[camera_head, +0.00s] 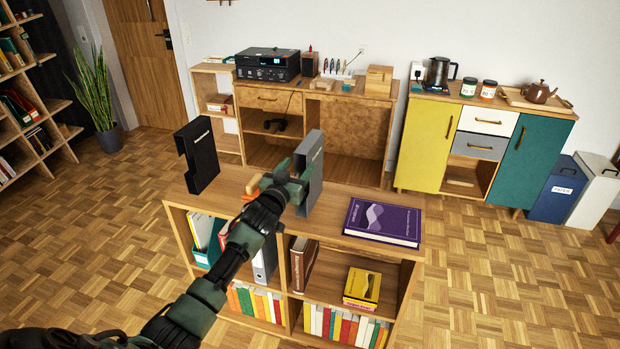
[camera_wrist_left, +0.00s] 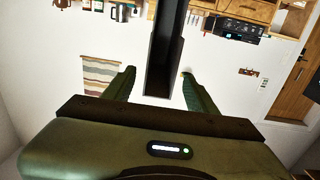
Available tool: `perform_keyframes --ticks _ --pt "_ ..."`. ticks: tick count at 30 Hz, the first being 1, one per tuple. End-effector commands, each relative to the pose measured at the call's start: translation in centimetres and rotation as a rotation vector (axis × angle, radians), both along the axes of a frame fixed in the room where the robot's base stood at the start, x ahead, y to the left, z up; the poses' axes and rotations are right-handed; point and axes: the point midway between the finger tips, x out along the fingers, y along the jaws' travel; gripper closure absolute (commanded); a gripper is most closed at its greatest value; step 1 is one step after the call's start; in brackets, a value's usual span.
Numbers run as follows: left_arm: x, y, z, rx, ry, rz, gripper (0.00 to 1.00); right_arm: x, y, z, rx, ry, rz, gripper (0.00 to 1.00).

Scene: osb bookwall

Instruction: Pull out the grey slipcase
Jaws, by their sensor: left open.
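The grey slipcase (camera_head: 314,172) stands upright on top of the low bookcase (camera_head: 345,246), left of the purple book. My left gripper (camera_head: 287,187) is at its left side in the head view, and the wrist partly hides it. In the left wrist view, the slipcase (camera_wrist_left: 163,55) appears as a dark upright shape between the two open fingers of my left gripper (camera_wrist_left: 158,85), with a gap on each side. Contact is not visible. My right gripper is not in view.
A black slipcase (camera_head: 197,156) stands on the left end of the bookcase top. A purple book (camera_head: 382,222) lies flat on the right. A small orange object (camera_head: 252,186) sits behind my wrist. Wooden desk (camera_head: 335,125) and colourful cabinet (camera_head: 423,145) stand behind.

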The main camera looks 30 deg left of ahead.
Motion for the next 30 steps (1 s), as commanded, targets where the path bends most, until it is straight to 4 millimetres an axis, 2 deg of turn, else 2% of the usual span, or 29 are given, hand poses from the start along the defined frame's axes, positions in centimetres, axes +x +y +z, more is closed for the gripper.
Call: perform_keyframes --ticks 30 --pt "3.3 0.6 0.0 0.001 0.000 0.000 0.43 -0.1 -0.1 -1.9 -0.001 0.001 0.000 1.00"
